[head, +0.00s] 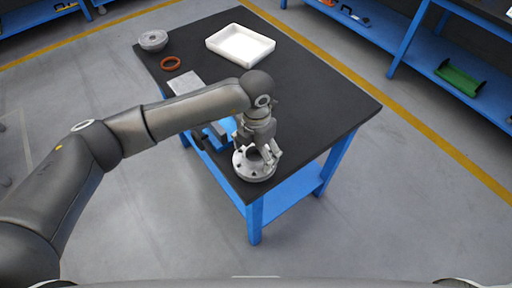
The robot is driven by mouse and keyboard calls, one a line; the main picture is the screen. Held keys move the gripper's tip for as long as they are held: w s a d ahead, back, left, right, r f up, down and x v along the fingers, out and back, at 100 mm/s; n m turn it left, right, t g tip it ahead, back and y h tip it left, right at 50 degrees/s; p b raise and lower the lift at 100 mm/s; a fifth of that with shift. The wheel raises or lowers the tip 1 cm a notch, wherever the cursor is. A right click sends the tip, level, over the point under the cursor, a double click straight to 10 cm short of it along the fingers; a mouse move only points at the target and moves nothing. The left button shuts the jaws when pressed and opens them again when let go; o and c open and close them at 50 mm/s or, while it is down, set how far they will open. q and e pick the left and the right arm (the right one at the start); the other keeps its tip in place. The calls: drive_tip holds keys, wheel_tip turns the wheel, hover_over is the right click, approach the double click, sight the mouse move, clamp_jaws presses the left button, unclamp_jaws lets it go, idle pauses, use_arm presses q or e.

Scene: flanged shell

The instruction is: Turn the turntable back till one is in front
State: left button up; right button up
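A grey metal flanged shell (253,172) sits near the front corner of the black-topped table, with dark holes around its rim and a dark opening in the middle. Any turntable under it cannot be told apart from it at this size. My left gripper (262,155) points down at the shell, with its fingers at or just over the opening and flange. Whether the fingers touch or grip the shell is unclear. My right gripper is out of view.
On the table (325,105) are a white tray (241,45), a round grey metal part (153,40), an orange ring (170,63) and a light grey plate (185,82). A blue object (218,134) lies partly behind my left arm. The table's right side is clear.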

use_arm(q)
clamp_jaws()
drive_tip(key=shift+s+f+m+b, duration=0.1)
drive_tip(key=shift+f+m+b, duration=0.05)
drive_tip(key=shift+m+b, duration=0.95)
drive_tip(key=shift+s+f+m+b, duration=0.1)
drive_tip(key=shift+f+m+b, duration=0.05)
drive_tip(key=shift+m+b, duration=0.95)
drive_tip(key=shift+s+f+m+b, duration=0.15)
drive_tip(key=shift+m+b, duration=2.65)
drive_tip(key=shift+b, duration=0.15)
drive_tip(key=shift+m+b, duration=1.35)
drive_tip(key=shift+m, duration=0.05)
drive_tip(key=shift+a+m+b, duration=0.1)
drive_tip(key=shift+m+b, duration=0.55)
drive_tip(key=shift+m, duration=0.15)
drive_tip(key=shift+s+m, duration=0.1)
drive_tip(key=shift+m, duration=0.3)
drive_tip(key=shift+b, duration=0.35)
